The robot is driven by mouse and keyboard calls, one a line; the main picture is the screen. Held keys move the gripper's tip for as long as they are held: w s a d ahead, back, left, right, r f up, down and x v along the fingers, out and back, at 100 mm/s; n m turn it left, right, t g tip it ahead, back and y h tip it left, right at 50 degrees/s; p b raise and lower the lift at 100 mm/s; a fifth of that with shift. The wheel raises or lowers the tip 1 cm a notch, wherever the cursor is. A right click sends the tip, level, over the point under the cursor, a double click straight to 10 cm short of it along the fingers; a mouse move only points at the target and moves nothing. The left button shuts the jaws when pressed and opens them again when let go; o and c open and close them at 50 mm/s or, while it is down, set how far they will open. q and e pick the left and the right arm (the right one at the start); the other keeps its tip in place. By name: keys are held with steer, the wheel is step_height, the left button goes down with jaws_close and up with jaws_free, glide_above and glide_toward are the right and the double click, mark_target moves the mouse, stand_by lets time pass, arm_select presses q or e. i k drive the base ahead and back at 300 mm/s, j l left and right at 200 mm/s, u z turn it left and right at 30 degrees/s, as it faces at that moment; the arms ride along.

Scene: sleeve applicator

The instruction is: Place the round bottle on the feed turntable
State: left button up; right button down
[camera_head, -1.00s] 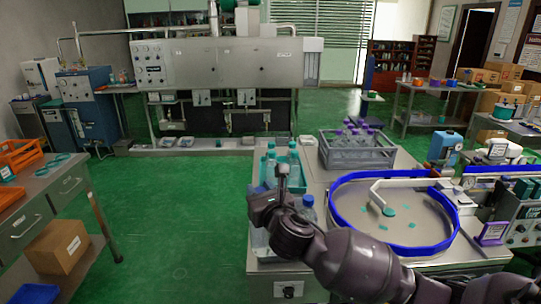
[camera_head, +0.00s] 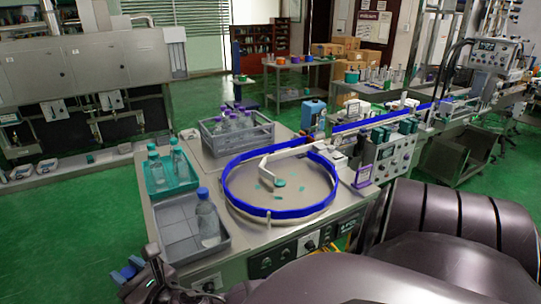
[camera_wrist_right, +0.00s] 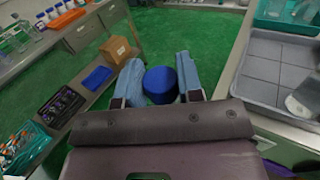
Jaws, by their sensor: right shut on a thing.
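My right gripper (camera_head: 130,272) is at the lower left of the head view, just off the table's left front corner. In the right wrist view its two blue-grey fingers (camera_wrist_right: 160,82) are closed on either side of a round blue cap (camera_wrist_right: 160,85), seen from above. The bottle body under that cap is hidden. The feed turntable (camera_head: 305,198) is a grey disc with a blue rim, on the table to the right of the gripper. Another blue-capped clear bottle (camera_head: 207,220) stands in a grey tray (camera_head: 175,220). My left gripper is not in view.
A teal tray (camera_head: 155,186) with clear bottles sits behind the grey tray. A grey crate (camera_head: 262,135) of purple-capped bottles stands farther back.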

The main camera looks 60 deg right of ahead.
mark_target(276, 207)
steer(key=i+j+z, duration=0.25)
steer(key=j, duration=0.2)
steer(key=z, duration=0.9)
steer(key=i, duration=0.05)
